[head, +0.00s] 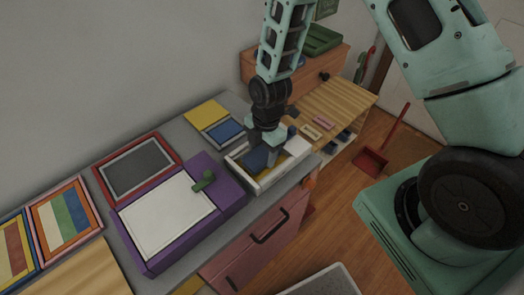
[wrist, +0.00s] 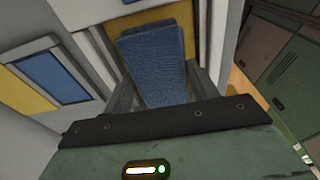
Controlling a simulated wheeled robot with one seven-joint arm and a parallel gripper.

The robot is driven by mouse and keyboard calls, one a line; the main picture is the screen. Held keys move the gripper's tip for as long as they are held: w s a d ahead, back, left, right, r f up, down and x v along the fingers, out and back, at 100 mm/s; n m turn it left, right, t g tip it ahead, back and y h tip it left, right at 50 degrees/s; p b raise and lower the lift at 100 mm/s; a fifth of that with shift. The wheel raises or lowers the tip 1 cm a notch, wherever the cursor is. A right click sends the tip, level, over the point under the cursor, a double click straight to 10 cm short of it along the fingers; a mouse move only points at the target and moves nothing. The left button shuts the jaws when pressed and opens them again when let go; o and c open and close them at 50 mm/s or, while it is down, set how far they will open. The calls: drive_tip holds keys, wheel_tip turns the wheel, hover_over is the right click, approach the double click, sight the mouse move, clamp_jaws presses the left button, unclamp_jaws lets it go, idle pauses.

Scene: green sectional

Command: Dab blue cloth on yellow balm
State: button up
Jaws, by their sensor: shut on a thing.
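My gripper (head: 268,150) points down over a white open tray (head: 259,186) near the counter's right end. It is shut on a folded blue cloth (head: 256,158), which also shows between the fingers in the wrist view (wrist: 157,62). Yellow balm (wrist: 157,15) lies in the tray, seen past the cloth's far edge in the wrist view. The cloth hides part of the balm. I cannot tell whether the cloth touches it.
A framed blue pad (head: 224,131) and a yellow panel (head: 206,112) lie left of the tray. A purple box with a white top (head: 165,215) and green tap-like piece (head: 203,181) stands in front-left. A wooden bench (head: 340,100) is at the right.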

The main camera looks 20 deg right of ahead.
sight(262, 153)
drive_tip(key=shift+f+b, duration=0.35)
drive_tip(key=shift+f, duration=0.15)
idle(0.3)
drive_tip(key=shift+r, duration=0.15)
idle(0.6)
drive_tip(key=shift+r+p, duration=2.85)
drive_tip(key=shift+r, duration=0.6)
drive_tip(key=shift+s+f, duration=0.1)
